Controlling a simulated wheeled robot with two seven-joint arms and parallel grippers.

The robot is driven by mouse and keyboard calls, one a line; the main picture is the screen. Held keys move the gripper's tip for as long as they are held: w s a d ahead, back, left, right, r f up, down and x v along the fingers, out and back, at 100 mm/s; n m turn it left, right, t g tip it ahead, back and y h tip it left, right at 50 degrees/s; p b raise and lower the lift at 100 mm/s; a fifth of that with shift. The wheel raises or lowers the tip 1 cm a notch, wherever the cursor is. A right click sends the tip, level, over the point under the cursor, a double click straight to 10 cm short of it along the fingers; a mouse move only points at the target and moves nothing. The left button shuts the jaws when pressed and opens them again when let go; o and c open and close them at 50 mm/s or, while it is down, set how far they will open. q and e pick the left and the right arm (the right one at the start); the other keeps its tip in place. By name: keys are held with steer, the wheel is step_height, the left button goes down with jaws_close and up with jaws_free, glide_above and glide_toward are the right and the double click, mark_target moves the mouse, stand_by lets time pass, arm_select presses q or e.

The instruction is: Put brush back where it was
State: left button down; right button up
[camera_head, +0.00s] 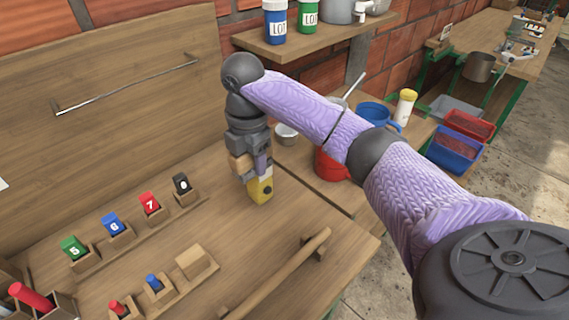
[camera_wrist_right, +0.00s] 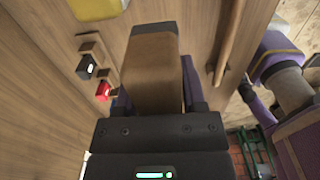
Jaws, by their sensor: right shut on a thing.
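My right gripper (camera_head: 258,168) points down over the wooden worktop and is shut on the brush. The brush's brown wooden body (camera_head: 240,166) shows at the gripper's left side. In the right wrist view the brush (camera_wrist_right: 152,75) is a brown block with a dark end, between the purple fingers (camera_wrist_right: 155,92). A yellow thing with a dark mark (camera_head: 260,188) is just below the gripper; it also shows at the top of the right wrist view (camera_wrist_right: 98,8). I cannot tell whether the brush touches it. My left gripper is not in view.
Wooden holders carry green (camera_head: 73,248), blue (camera_head: 112,224), red (camera_head: 150,203) and black (camera_head: 181,183) numbered blocks. In front are a small red peg (camera_head: 117,307), a blue peg (camera_head: 153,282) and a plain wooden block (camera_head: 196,262). A wooden handle (camera_head: 280,275) lines the front edge.

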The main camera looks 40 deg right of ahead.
mark_target(262, 222)
steer(key=f+b, duration=0.2)
steer(key=f, duration=0.4)
steer(key=f+b, duration=0.2)
steer(key=f, duration=0.4)
steer(key=f+b, duration=0.2)
steer(key=f, duration=0.4)
steer(key=shift+s+d, duration=0.15)
steer(key=shift+d, duration=0.15)
steer(key=shift+r, duration=0.15)
steer(key=o, duration=1.1)
step_height(262, 222, up, 12)
steer(key=p, duration=0.4)
